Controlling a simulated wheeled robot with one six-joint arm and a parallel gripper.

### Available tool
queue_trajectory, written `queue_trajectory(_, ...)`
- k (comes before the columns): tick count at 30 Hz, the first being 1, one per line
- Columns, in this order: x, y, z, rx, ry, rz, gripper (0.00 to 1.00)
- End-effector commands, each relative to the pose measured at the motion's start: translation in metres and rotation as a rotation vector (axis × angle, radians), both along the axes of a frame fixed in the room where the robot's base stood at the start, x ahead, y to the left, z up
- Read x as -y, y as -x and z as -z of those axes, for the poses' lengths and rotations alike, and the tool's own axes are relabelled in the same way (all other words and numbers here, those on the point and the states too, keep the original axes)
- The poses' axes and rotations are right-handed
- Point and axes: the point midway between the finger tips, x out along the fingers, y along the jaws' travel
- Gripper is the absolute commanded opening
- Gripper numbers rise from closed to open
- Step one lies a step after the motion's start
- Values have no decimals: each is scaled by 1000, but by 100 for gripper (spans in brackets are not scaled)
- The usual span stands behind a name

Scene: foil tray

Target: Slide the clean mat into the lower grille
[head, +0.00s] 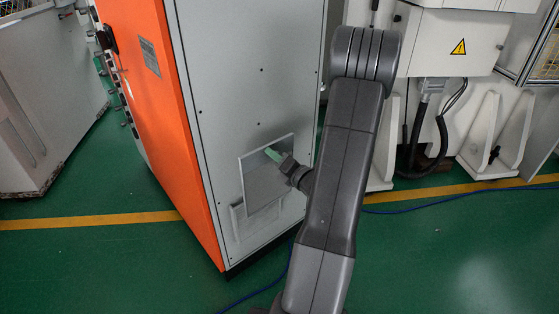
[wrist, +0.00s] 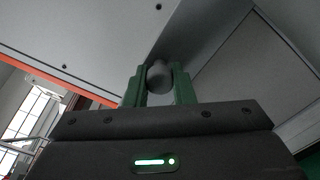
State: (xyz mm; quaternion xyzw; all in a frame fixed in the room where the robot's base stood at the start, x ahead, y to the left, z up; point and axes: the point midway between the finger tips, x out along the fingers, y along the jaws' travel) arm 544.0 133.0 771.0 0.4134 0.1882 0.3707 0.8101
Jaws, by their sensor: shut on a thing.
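The clean mat is a thin, pale grey square panel (head: 262,188) in the head view. It stands nearly upright in front of the cabinet's grey side, slightly tilted. My gripper (head: 273,155) is at the mat's upper right part, its green fingers showing against it. In the wrist view my gripper (wrist: 158,92) has both green fingers closed around a rounded grey knob (wrist: 158,76), which seems to belong to the mat. The lower grille (head: 237,222) is a pale frame low on the cabinet side. The mat overlaps its upper part; I cannot tell whether they touch.
The orange and grey cabinet (head: 225,80) fills the centre left of the head view. White equipment (head: 450,45) with a warning label and black hoses stands at the right. A blue cable (head: 440,203) lies on the green floor, which is open at the lower right.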

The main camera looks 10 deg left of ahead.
Motion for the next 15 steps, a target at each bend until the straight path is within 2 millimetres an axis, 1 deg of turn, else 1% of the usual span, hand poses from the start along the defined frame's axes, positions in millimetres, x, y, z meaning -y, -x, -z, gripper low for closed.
queue_trajectory(7,-16,-13,0,1,0,-2,0)
queue_trajectory(15,-28,-24,0,1,0,-1,0)
